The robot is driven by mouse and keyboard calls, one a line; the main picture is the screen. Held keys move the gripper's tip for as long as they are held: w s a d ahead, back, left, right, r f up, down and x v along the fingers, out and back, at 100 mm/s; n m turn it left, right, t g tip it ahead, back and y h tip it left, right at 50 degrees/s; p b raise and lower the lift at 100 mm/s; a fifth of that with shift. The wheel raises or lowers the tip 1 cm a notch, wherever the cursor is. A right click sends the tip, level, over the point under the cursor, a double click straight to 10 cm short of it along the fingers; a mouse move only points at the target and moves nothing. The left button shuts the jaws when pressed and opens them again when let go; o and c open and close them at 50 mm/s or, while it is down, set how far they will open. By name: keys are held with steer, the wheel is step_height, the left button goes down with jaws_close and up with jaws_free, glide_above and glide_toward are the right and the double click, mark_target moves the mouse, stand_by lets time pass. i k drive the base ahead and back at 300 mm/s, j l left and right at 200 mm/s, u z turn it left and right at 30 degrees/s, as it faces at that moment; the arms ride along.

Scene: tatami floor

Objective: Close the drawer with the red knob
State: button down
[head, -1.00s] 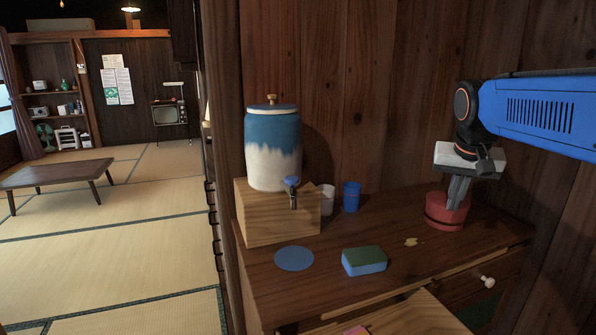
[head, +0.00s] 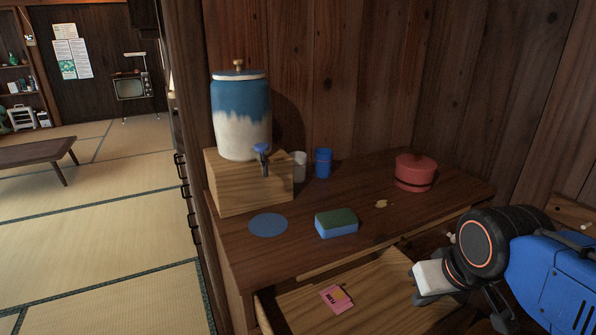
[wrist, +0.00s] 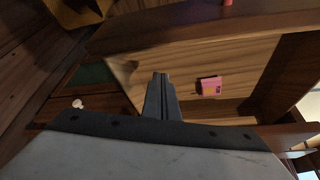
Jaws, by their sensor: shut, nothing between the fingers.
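The open drawer (head: 385,305) juts out below the cabinet top in the head view. Its light wood inside also shows in the wrist view (wrist: 190,60), with a pink packet (wrist: 209,86) lying in it. A small red piece, seemingly the red knob (wrist: 227,2), shows at the wrist view's top edge, on the dark drawer front; the head view does not show it. My gripper (wrist: 160,76) is shut and empty. Its fingers appear over the drawer, left of the packet in the wrist view; I cannot tell their height.
A white knob (wrist: 77,103) marks a neighbouring drawer front.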

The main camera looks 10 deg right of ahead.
mark_target(378, 284)
steer(key=k+j, duration=0.55)
steer(key=j, duration=0.3)
steer(key=k+j, duration=0.3)
steer(key=j, duration=0.1)
